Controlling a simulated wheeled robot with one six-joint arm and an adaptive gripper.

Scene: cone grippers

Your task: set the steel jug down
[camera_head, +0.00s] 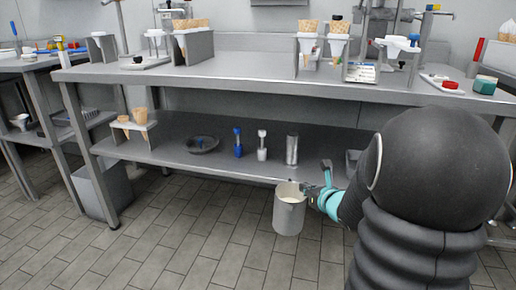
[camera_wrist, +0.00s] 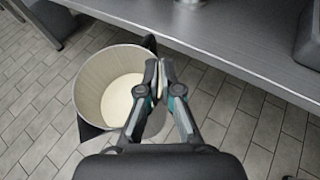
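The steel jug (camera_head: 288,216) hangs upright, in front of the lower shelf's front edge, with the tiled floor behind it. It holds a pale cream-coloured content. In the wrist view the jug (camera_wrist: 92,80) is seen from above, left of my fingers. My gripper (camera_head: 311,192) is at the jug's right side. In the wrist view my gripper (camera_wrist: 159,78) has its fingertips nearly together at the jug's right side, shut on it. The exact place of the grip is partly hidden by the fingers.
The lower steel shelf (camera_head: 225,166) holds a dark round dish (camera_head: 202,144), a blue-handled tool (camera_head: 238,143), a white tool (camera_head: 262,146) and a steel cylinder (camera_head: 292,150). Bare shelf lies in front of them. The upper worktop (camera_head: 260,72) overhangs the shelf. A grey bin (camera_head: 101,190) stands left.

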